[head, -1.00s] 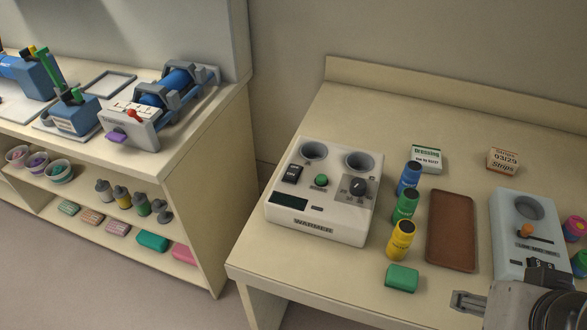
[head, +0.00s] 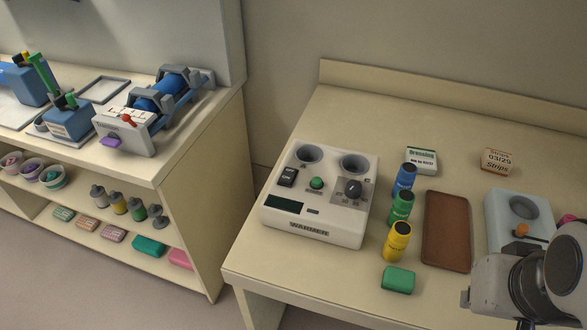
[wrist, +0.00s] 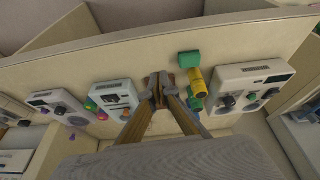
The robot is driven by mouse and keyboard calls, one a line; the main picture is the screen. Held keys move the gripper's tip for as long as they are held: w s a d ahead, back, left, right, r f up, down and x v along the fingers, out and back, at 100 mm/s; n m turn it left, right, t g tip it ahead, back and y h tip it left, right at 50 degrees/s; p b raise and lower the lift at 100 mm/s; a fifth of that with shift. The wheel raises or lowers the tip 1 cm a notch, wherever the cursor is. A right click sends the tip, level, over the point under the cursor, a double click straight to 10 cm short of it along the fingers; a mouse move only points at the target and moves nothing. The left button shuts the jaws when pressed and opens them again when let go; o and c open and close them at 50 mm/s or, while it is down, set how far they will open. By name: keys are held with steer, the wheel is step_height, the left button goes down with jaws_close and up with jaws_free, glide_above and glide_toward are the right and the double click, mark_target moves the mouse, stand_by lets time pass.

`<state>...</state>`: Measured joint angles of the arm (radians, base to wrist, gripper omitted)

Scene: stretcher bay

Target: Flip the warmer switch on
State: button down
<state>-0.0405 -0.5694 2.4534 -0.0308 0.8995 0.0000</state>
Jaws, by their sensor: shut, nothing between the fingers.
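The warmer (head: 310,228) is a white box labelled WARMER on the right-hand table, with two round wells, a dark display, a green button and a dark knob. Its black rocker switch (head: 287,177) is at the left of its top; I cannot tell its position. In the wrist view the warmer (wrist: 243,72) appears upside down at the right, with the small dark switch (wrist: 270,93) on it. My gripper (wrist: 160,88) is shut and empty, above the table and apart from the warmer. In the head view my wrist hides most of it.
Blue, green and yellow bottles (head: 397,240) stand right of the warmer, beside a brown tray (head: 446,230) and a green block (head: 398,279). A pale device (head: 512,206) is partly behind my arm. Two small boxes (head: 421,160) stand at the back.

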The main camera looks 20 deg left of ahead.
steer(key=w+d+r+n+t+h, duration=0.1)
steer(key=w+r+n+t, duration=0.1)
steer(key=w, duration=0.8)
steer(key=w+d+r+n+t+h, duration=0.1)
steer(key=w+d+r, duration=0.15)
steer(key=w, duration=0.85)
steer(key=w+a+r+n+t+y, duration=0.1)
steer(key=w+a+r+n+t, duration=0.15)
steer(key=w+a, duration=0.4)
steer(key=w+a+r+n+t+y, duration=0.2)
steer(key=w+a+r, duration=0.1)
steer(key=w, duration=0.7)
steer(key=w+a+f+n+g+y, duration=0.15)
steer(key=a+n+y, duration=0.25)
steer(key=a, duration=0.6)
steer(key=w+a+n+g+y, duration=0.1)
steer(key=w+a+n+y, duration=0.3)
steer(key=a, duration=0.6)
steer(key=s+a+f+g, duration=0.1)
steer(key=s+f+g, duration=0.1)
steer(key=s+g, duration=0.3)
steer(key=s+a+f+n+g, duration=0.1)
steer(key=s+g, duration=0.4)
steer(key=s, duration=0.7)
steer(key=shift+s+f+g, duration=0.3)
steer(key=shift+s+f, duration=0.1)
steer(key=shift+f, duration=0.4)
